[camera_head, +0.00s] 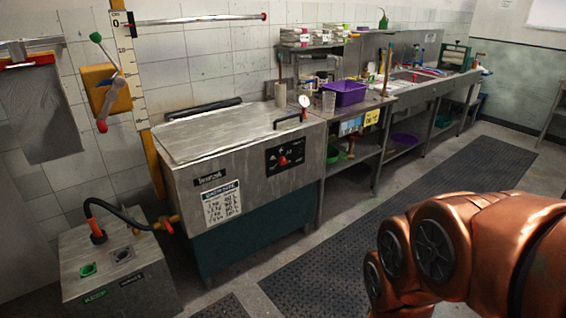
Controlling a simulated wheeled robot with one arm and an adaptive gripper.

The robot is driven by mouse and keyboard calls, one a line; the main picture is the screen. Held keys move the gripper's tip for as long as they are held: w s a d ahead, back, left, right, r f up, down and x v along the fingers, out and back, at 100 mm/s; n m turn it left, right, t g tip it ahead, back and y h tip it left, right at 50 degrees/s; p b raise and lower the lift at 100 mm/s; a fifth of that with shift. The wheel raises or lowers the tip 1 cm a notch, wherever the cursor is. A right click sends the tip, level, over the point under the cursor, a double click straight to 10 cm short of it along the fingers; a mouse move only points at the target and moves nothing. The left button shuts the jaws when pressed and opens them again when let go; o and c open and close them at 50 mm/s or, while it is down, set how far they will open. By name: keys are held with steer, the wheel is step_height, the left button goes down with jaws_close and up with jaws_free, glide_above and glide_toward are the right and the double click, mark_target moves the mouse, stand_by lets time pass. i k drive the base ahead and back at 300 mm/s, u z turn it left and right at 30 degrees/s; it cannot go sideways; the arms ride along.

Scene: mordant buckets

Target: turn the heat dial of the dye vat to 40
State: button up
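The dye vat (240,150) is a large steel tank with a flat lid and a dark teal lower front, left of the middle in the head view. Its heat dial (283,160) is a small red knob on a black panel at the right of the vat's front. The marks around the knob are too small to read, so I cannot tell its setting. Nothing touches the dial. My copper-coloured arm fills the lower right, well apart from the vat. My gripper is outside the picture, so its opening is hidden.
A low steel box (118,280) with a hose and brass valve stands left of the vat. A steel bench (352,112) with a purple tub (344,92) adjoins it on the right. A dark floor mat (370,215) lies in front, largely clear.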

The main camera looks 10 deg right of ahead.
mark_target(282, 160)
steer(key=u, duration=0.25)
steer(key=i, duration=1.95)
steer(key=u, duration=0.3)
